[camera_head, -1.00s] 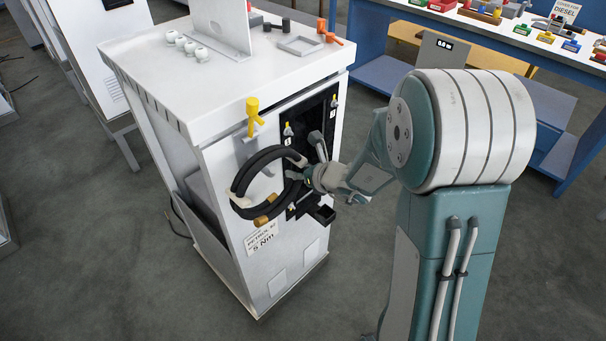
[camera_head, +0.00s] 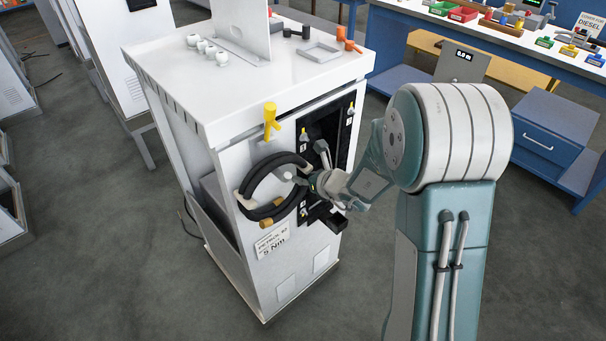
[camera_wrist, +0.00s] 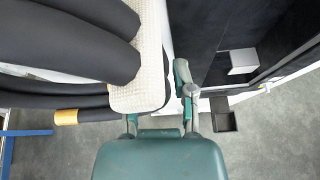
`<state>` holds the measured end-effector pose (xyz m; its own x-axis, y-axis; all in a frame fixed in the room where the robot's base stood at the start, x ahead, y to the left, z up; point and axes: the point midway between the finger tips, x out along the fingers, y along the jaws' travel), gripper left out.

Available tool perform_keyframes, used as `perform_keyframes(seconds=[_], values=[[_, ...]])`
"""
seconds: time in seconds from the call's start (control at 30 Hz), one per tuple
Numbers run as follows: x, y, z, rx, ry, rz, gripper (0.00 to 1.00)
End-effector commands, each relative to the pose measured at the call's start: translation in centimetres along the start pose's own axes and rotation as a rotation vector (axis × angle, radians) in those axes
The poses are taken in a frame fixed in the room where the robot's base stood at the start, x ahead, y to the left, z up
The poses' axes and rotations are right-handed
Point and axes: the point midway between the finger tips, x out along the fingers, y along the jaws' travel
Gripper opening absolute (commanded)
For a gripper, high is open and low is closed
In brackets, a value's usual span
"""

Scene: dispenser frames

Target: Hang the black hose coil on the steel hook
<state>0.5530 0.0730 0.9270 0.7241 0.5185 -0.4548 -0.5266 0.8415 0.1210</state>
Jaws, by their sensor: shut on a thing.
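The black hose coil (camera_head: 249,184) has cream wraps and an orange-brown end. It hangs in front of the white cabinet's front face, below the yellow nozzle. My gripper (camera_head: 302,181) is at the coil's right side, shut on its cream-wrapped part. In the wrist view, the cream wrap (camera_wrist: 147,75) lies between the fingers of my gripper (camera_wrist: 160,98), and black hose (camera_wrist: 75,45) fills the upper left. A grey rounded piece shows inside the coil's ring; I cannot tell whether it is the steel hook. Whether the coil touches a hook is hidden.
The white cabinet (camera_head: 275,275) has a dark recessed panel (camera_head: 343,125) with a small black tray (camera_head: 325,219) right of the coil. The yellow nozzle (camera_head: 271,122) sticks out above it. A blue workbench (camera_head: 400,77) stands behind right. Open grey floor (camera_head: 140,270) lies left.

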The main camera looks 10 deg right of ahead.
Motion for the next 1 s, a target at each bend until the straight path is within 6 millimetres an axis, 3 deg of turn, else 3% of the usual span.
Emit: perform_keyframes(seconds=[0.47,0.5,0.57,0.6,1.0], values=[[0.02,-0.01,0.06,0.0,-0.003,0.0,0.0],[0.02,-0.01,0.06,0.0,-0.003,0.0,0.42],[0.02,-0.01,0.05,0.0,-0.003,0.0,0.69],[0.02,-0.02,0.04,0.0,-0.003,0.0,0.73],[-0.23,-0.04,-0.12,-0.001,0.001,-0.001,0.73]])
